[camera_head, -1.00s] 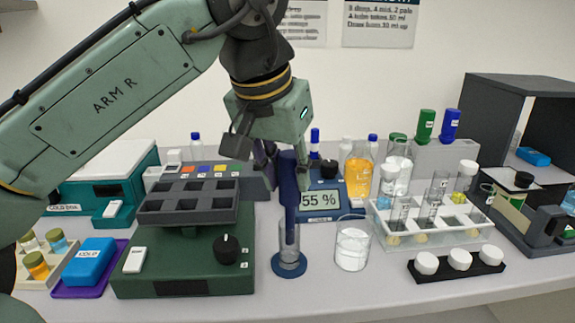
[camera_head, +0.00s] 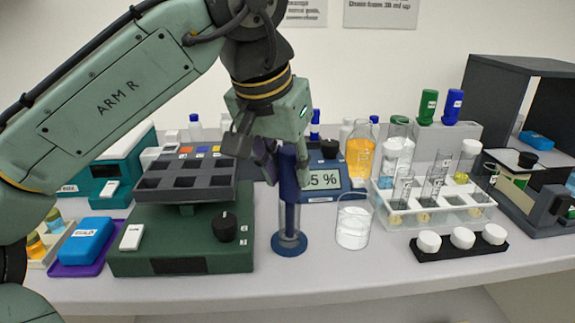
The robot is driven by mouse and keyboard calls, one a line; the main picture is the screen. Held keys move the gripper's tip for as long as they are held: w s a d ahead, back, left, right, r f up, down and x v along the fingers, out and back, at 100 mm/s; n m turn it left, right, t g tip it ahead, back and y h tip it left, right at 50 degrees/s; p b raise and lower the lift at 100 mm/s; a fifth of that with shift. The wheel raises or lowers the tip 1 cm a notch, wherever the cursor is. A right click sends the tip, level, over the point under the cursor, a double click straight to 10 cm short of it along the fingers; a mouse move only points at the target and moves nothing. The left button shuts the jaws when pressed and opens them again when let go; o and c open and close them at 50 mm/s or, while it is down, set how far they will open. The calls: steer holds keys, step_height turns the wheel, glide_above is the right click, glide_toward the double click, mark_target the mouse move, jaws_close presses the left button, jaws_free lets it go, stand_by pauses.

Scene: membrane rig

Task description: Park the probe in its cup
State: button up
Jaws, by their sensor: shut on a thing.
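The probe (camera_head: 289,180) is a dark blue upright stick with a thinner lower part. My gripper (camera_head: 283,157) is shut on its upper end. The probe's lower part is inside the clear cup (camera_head: 290,238), which has a round blue base and stands on the bench. I cannot tell whether the probe's tip touches the cup's bottom. The gripper's fingers partly hide the top of the probe.
A green shaker with a grey rack (camera_head: 180,240) is close on the left. A blue meter (camera_head: 335,195) stands behind. The bench's front edge is near.

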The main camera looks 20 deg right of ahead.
steer(key=shift+f, duration=0.3)
steer(key=o, duration=1.1)
steer(key=shift+c, duration=0.2)
steer(key=shift+r, duration=0.1)
steer(key=v, duration=1.2)
